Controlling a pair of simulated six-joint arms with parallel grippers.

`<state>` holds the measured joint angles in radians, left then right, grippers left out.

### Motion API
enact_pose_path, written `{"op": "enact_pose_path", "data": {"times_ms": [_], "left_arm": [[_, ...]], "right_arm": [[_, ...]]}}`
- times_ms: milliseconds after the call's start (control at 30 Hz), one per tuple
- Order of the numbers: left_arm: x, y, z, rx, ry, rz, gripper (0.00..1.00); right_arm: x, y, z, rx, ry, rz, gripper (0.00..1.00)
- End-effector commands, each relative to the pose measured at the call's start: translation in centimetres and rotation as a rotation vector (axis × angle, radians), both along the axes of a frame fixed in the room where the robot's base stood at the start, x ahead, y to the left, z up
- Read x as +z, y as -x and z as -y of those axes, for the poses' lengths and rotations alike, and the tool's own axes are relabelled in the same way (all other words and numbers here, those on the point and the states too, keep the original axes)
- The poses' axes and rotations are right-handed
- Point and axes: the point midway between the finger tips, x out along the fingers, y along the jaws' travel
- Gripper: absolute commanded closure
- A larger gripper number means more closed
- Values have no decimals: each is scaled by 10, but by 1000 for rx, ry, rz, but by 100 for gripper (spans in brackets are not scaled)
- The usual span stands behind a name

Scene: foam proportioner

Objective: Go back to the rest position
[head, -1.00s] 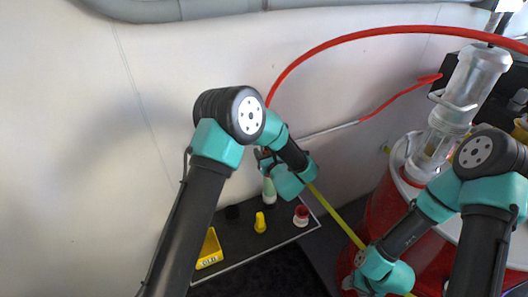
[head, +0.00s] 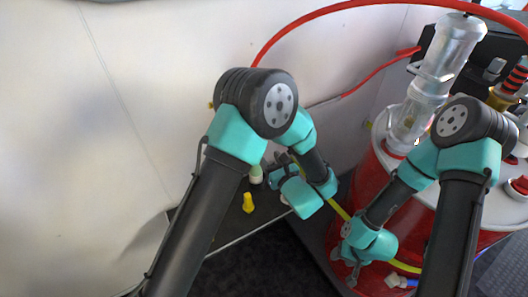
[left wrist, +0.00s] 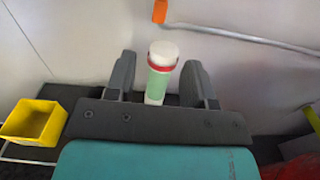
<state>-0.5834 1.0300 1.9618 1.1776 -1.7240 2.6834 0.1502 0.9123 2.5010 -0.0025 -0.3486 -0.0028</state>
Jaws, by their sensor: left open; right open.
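My left gripper (head: 275,167) is open above the dark shelf, in front of the white wall. In the left wrist view its two fingers (left wrist: 158,82) stand apart. A green and white bottle with a red band (left wrist: 161,72) shows between and beyond them, with no visible grip on it. In the head view this bottle (head: 256,175) stands just left of the left gripper, partly hidden. My right gripper (head: 345,272) is open, low in front of the red tank, near the yellow hose; its fingertips are small and hard to make out.
A red tank (head: 342,220) with a white top and a clear cylinder (head: 437,75) stands right. A yellow hose (head: 405,267) passes by the right gripper. A yellow piece (head: 248,203) stands on the shelf; a yellow bin (left wrist: 33,122) shows at left. The left wall area is free.

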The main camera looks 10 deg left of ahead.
Motion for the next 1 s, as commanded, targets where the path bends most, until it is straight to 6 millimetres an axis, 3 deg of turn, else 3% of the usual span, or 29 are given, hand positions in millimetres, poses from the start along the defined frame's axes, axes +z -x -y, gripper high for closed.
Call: {"op": "enact_pose_path", "data": {"times_ms": [567, 767, 1000], "left_arm": [[0, 5, 4, 1, -1, -1, 51], [0, -7, -6, 2, 2, 0, 51], [0, -34, -27, 4, 1, 1, 51]], "right_arm": [[0, 0, 0, 0, 0, 0, 49], [0, 0, 0, 0, 0, 0, 49], [0, 0, 0, 0, 0, 0, 49]]}}
